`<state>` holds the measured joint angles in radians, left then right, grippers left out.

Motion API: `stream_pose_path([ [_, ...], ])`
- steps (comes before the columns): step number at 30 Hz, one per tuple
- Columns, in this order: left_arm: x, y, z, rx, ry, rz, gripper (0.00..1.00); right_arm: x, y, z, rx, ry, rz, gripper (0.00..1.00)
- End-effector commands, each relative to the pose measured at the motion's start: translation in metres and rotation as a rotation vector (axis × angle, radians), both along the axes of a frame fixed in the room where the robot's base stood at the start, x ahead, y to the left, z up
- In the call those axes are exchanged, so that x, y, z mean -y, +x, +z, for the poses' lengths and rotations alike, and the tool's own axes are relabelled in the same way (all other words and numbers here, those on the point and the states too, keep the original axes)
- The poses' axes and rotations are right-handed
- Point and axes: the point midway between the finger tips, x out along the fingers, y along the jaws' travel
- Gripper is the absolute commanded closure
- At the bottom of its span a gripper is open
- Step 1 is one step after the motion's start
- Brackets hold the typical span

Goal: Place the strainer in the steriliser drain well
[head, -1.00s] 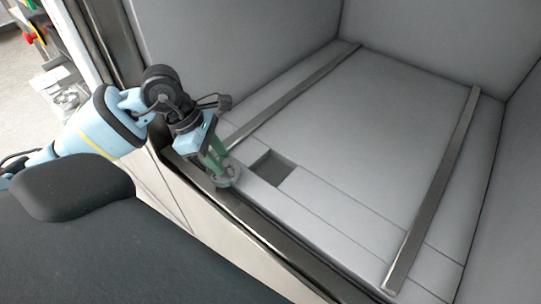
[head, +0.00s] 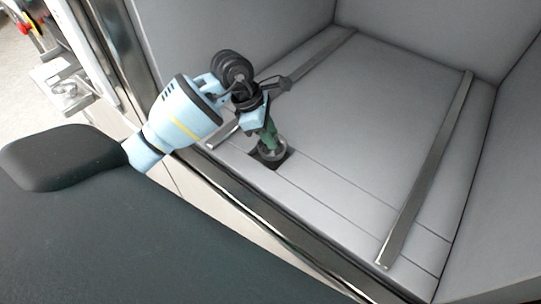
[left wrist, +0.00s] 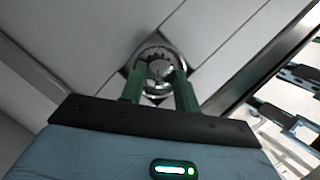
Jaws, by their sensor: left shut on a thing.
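The strainer (head: 272,151) is a small round grey metal piece at the tips of my left gripper (head: 270,141). In the left wrist view the strainer (left wrist: 160,72) shows as a shiny ring with a perforated middle, between the green fingers of my left gripper (left wrist: 160,80). The gripper is shut on it. The drain well (head: 284,160) is a dark square recess in the chamber floor, and the strainer is over or in it. I cannot tell how deep the strainer sits. Dark corners of the well (left wrist: 125,72) show around the ring. My right gripper is not in view.
The steriliser chamber floor (head: 350,110) is grey and bare apart from two raised metal rails, the left one (head: 310,68) and the right one (head: 430,165). A dark metal sill (head: 240,198) runs along the front. Grey walls enclose the chamber.

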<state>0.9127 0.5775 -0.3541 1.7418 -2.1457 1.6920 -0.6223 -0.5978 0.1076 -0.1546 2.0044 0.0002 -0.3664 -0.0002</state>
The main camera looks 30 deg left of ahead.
Motion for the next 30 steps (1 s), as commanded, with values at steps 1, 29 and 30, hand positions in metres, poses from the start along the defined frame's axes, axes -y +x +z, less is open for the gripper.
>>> stream_pose_path([
  [1,-0.001,-0.002,-0.010,-0.008,-0.001,0.002,1.00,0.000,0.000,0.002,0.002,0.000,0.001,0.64],
  [29,-0.001,-0.001,-0.030,-0.004,0.002,0.001,0.47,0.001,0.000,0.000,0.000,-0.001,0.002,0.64],
  [30,-0.001,-0.001,-0.030,-0.003,0.002,0.001,0.47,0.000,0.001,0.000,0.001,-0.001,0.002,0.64],
])
